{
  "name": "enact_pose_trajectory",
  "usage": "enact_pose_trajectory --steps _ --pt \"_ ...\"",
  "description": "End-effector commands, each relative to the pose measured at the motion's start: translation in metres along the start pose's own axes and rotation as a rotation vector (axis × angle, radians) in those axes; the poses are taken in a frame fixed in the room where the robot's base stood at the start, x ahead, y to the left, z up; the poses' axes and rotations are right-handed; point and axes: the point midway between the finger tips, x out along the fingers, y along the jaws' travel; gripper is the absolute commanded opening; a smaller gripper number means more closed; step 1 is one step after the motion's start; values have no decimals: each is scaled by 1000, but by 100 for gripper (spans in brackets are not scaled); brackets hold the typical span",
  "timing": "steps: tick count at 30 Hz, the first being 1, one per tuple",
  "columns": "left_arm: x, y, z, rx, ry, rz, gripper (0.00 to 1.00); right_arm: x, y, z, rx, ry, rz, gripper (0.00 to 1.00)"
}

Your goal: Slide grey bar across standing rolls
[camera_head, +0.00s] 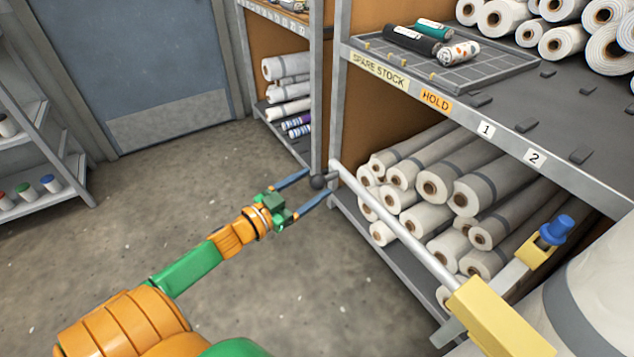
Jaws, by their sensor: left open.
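The grey bar (395,225) runs slantwise in front of the lower shelf, from a dark round knob (319,181) at its far end to a yellow block (492,318) at its near end. Behind it, the white rolls (432,189) with brown cores lie stacked on the lower shelf. My left gripper (318,186) is open, its two blue fingers reaching toward the knob, one on each side of it in the picture. I cannot tell whether they touch it. My right gripper is not in view.
A blue knob (556,230) sits on a yellow fitting beside a large white roll (597,290) at lower right. The upper shelf holds a grey tray (500,66) with small rolls. A metal post (340,80) stands just behind the bar's end. Open floor (190,190) lies left.

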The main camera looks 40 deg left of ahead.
Motion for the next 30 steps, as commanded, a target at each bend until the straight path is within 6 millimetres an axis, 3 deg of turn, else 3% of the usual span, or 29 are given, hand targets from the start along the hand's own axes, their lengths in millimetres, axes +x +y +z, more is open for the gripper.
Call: enact_pose_trajectory --steps 6,14,21,23,30 --pt "21 0 0 0 1 -1 76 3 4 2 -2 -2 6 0" --pt "23 0 0 0 -1 0 76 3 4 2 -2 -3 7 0" --pt "22 0 0 0 -1 0 14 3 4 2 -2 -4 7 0" --pt "22 0 0 0 -1 0 0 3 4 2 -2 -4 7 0" --pt "22 0 0 0 -1 0 0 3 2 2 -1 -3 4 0"
